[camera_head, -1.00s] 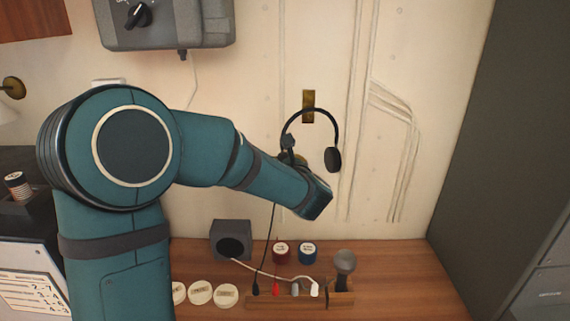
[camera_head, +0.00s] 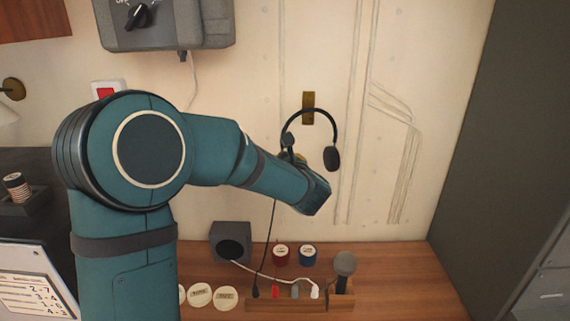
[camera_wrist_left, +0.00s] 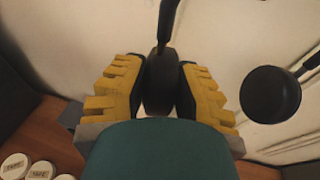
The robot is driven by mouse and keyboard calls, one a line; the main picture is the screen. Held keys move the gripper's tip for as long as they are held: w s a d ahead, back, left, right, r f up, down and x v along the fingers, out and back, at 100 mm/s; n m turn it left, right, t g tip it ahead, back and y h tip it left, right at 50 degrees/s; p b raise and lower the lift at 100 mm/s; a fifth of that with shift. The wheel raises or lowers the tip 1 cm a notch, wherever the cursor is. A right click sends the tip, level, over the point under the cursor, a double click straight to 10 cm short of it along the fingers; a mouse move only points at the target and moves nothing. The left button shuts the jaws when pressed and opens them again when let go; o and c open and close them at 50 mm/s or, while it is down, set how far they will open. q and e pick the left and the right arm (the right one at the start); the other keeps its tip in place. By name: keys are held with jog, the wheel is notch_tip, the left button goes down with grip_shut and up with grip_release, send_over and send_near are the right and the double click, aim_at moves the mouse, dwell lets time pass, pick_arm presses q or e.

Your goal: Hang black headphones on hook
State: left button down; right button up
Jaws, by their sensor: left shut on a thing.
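The black headphones (camera_head: 333,158) are held up in front of the wall in the head view, with the band arched at the top. A brass hook plate (camera_head: 308,107) is fixed to the wall; the band crosses in front of it. Whether the band touches the hook is hidden. My left gripper (camera_wrist_left: 160,85) is shut on one earcup (camera_wrist_left: 158,82), between its yellow-padded fingers in the left wrist view. The other earcup (camera_wrist_left: 270,95) hangs free to the right. In the head view, my left arm hides most of this gripper. My right gripper is not in view.
Below is a wooden desk (camera_head: 400,275) with a grey speaker (camera_head: 231,241), red and blue spools, white round discs and a microphone (camera_head: 344,265). A thin black cord runs down to the desk. A grey box (camera_head: 165,22) is on the wall at upper left.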

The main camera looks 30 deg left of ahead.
pick_arm(q)
jog(key=shift+w+a+f+b, duration=0.3)
jog(key=shift+w+b, duration=0.1)
jog(key=shift+w, duration=0.05)
dwell(1.0)
jog(key=shift+w+f+b, duration=0.1)
jog(key=shift+w+b, duration=0.05)
jog(key=shift+b, duration=0.35)
dwell(1.3)
jog(key=c, duration=0.7)
grip_release()
jog(key=shift+c, duration=0.2)
jog(key=s+d+b, duration=0.1)
jog(key=s+d, duration=0.3)
jog(key=s, duration=0.3)
jog(key=shift+s+d, duration=0.3)
jog(key=shift+s, duration=0.1)
dwell(0.8)
dwell(0.4)
